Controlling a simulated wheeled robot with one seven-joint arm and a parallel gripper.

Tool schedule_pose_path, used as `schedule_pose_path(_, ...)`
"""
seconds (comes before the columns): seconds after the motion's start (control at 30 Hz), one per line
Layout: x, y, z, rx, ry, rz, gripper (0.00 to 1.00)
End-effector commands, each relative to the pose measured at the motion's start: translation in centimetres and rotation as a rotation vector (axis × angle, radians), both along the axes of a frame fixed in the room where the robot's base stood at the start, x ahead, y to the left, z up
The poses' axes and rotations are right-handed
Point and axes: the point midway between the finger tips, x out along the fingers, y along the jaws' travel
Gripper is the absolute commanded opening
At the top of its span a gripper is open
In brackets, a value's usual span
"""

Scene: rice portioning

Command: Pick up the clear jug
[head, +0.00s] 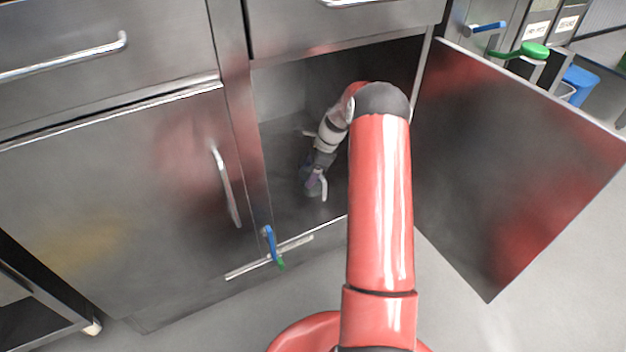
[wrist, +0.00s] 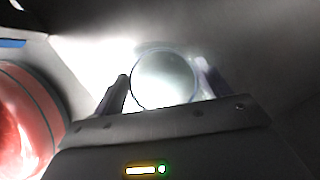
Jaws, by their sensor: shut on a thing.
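The clear jug (wrist: 165,80) shows in the wrist view as a round, see-through rim between the two fingers of my gripper (wrist: 162,72). The fingers are shut on it, one on each side. In the head view my gripper (head: 315,180) is low inside the open steel cabinet (head: 290,140). The jug is too small and too covered there to make out clearly. Its base and handle cannot be told apart in either view.
The cabinet's open door (head: 520,160) stands out to the right. A closed door (head: 120,200) is on the left, with drawers (head: 100,60) above. A blue and green lever (head: 270,245) sits at the cabinet's lower front edge. Grey floor (head: 440,310) is free in front.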

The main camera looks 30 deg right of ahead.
Motion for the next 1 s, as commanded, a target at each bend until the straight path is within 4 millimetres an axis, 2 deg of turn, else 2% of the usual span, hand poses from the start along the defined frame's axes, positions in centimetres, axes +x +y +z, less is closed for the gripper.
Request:
schedule_pose_path(0.27,0.0,0.0,0.1,0.000,0.000,0.000,0.51)
schedule_pose_path(0.37,0.0,0.0,0.8,-0.001,-0.001,0.001,0.51)
schedule_pose_path(0.73,0.0,0.0,7.9,-0.002,-0.003,0.000,0.51)
schedule_pose_path(0.9,0.0,0.0,9.7,-0.001,0.000,0.000,0.51)
schedule_pose_path(1.0,0.0,0.0,10.0,-0.001,0.000,0.000,0.51)
